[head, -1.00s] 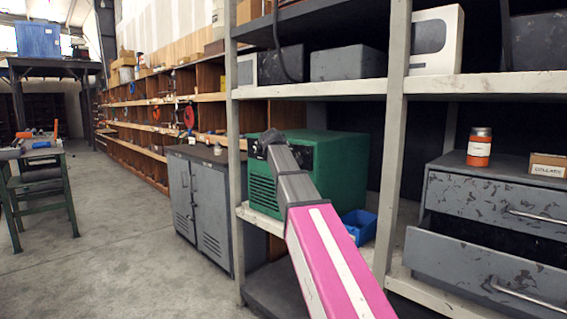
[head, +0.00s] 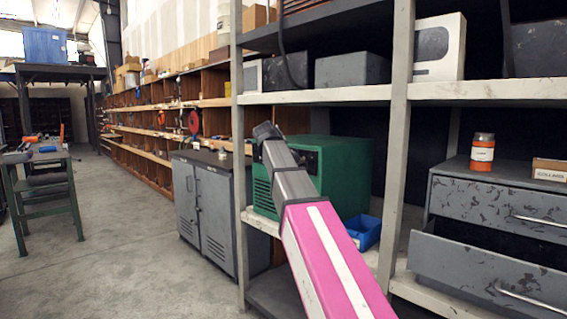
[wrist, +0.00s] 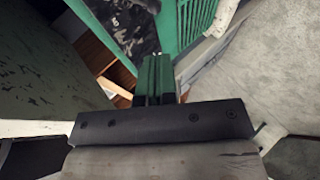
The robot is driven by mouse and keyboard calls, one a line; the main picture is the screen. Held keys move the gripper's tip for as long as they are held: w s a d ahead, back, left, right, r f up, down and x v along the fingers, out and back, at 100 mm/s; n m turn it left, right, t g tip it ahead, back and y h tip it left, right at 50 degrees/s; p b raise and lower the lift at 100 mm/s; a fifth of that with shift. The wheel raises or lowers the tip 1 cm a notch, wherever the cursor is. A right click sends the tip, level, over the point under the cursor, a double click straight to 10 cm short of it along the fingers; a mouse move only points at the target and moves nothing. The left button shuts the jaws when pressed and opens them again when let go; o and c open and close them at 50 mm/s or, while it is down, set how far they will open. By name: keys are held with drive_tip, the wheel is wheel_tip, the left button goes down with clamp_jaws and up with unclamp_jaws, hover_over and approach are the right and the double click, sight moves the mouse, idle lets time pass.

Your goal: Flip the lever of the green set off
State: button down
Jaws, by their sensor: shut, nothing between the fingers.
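The green set (head: 345,172) is a boxy green machine with a louvred front, standing on the grey shelf unit. In the wrist view, part of its green body (wrist: 172,25) and a scuffed dark panel (wrist: 128,28) show beyond the fingers. My gripper (head: 266,130) is at the set's front upper left corner in the head view, hiding part of that face. In the wrist view, my gripper's fingers (wrist: 153,72) are together with nothing between them. I cannot make out the lever in either view. Whether the fingers touch the set is unclear.
A shelf post (head: 238,150) stands just left of my gripper. A blue bin (head: 363,230) sits on the shelf at the set's right. A grey cabinet (head: 213,212) stands to the left, and a drawer unit (head: 490,260) with an open drawer stands to the right.

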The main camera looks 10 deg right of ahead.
drive_tip(key=shift+v, duration=2.25)
